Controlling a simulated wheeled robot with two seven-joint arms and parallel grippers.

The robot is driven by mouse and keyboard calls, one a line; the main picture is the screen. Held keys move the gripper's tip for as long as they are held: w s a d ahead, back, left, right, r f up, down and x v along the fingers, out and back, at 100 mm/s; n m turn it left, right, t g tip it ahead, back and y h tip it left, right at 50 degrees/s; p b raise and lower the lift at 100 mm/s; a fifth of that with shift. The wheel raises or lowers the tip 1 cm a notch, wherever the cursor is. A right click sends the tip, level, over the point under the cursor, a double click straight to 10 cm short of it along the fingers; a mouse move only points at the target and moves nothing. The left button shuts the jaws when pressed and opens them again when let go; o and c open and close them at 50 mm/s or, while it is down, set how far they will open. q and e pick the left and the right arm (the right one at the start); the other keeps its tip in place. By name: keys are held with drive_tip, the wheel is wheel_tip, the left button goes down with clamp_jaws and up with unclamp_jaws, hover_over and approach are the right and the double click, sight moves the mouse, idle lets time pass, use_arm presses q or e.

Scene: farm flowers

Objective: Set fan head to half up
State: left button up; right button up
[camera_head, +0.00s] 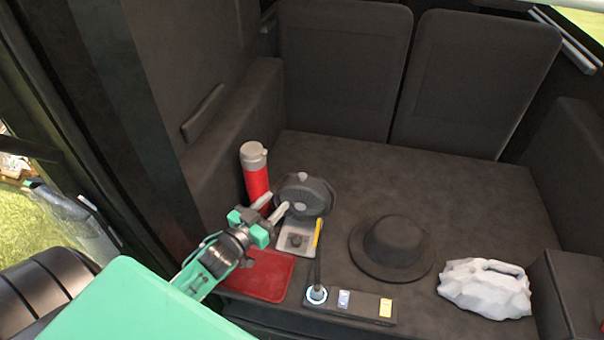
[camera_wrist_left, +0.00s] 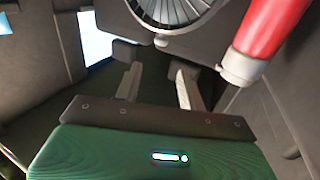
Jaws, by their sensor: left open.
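The fan's dark round head (camera_head: 307,194) stands behind its pale square base (camera_head: 287,249) in the head view. In the left wrist view the fan head (camera_wrist_left: 178,12) shows its ribbed grille at the top edge, partly cut off. My left gripper (camera_head: 272,207) is open just left of the fan head, its fingers pointing toward it. In the left wrist view the open fingers (camera_wrist_left: 157,78) have nothing between them, and the fan head is beyond their tips. Whether a finger touches the fan cannot be told. My right gripper is not in view.
A red flask (camera_head: 256,178) with a grey lid stands close behind my left gripper; it also shows in the left wrist view (camera_wrist_left: 272,25). A red flat item (camera_head: 262,277), a dark panel with switches (camera_head: 361,305), a black hat (camera_head: 392,248) and a crumpled white item (camera_head: 486,289) lie nearby.

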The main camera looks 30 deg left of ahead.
sight(300, 177)
use_arm(q)
drive_tip(key=w+p, duration=0.1)
drive_tip(key=w, duration=0.2)
drive_tip(key=w+d+p, duration=0.1)
drive_tip(key=w, duration=0.3)
drive_tip(key=w+p, duration=0.1)
drive_tip(key=w, duration=0.3)
drive_tip(key=shift+w+d, duration=0.35)
drive_tip(key=shift+w, duration=0.75)
clamp_jaws()
